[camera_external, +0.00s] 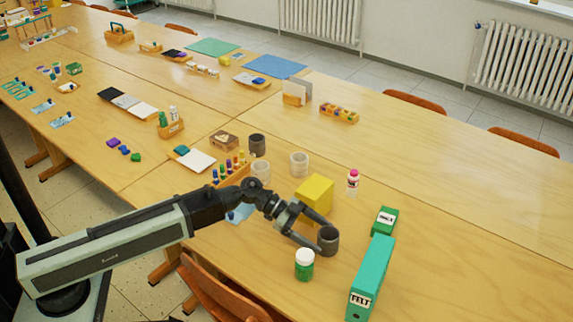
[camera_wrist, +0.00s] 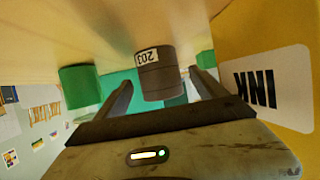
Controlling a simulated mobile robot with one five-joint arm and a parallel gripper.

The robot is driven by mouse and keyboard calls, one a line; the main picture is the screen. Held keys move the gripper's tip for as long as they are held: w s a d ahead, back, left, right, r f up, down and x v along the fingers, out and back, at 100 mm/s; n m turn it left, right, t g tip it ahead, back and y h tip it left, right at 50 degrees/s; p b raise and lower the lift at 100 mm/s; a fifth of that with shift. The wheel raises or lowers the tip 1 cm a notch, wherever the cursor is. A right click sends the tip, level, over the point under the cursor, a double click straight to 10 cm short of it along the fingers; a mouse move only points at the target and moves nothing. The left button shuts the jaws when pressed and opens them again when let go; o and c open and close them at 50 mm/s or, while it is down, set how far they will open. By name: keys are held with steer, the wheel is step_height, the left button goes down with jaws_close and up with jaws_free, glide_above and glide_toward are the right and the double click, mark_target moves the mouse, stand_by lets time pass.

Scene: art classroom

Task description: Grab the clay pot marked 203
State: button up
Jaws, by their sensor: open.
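The clay pot marked 203 is a dark grey cylinder (camera_external: 329,241) standing on the table in the external view. In the wrist view, which is upside down, the pot (camera_wrist: 160,82) shows a white label reading 203 and lies between the two fingers. My gripper (camera_external: 322,235) is open, with its fingertips at the pot, one on each side. In the wrist view my gripper (camera_wrist: 161,79) shows a gap between each finger and the pot. I cannot tell how far the fingers reach past its sides.
A yellow box (camera_external: 315,191) marked INK (camera_wrist: 290,60) stands close beside my gripper. A green jar with a white lid (camera_external: 304,266) is on the other side. A teal FELT box (camera_external: 371,275) and a small green box (camera_external: 385,220) stand beyond the pot.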

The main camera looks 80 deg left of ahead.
mark_target(336, 246)
steer(key=b+x, duration=0.2)
steer(key=x, duration=0.4)
steer(key=shift+w+d+f, duration=0.1)
steer(key=shift+w+d, duration=0.1)
steer(key=shift+w, duration=0.05)
steer(key=shift+s, duration=0.1)
steer(key=shift+c, duration=0.7)
steer(key=c, duration=1.5)
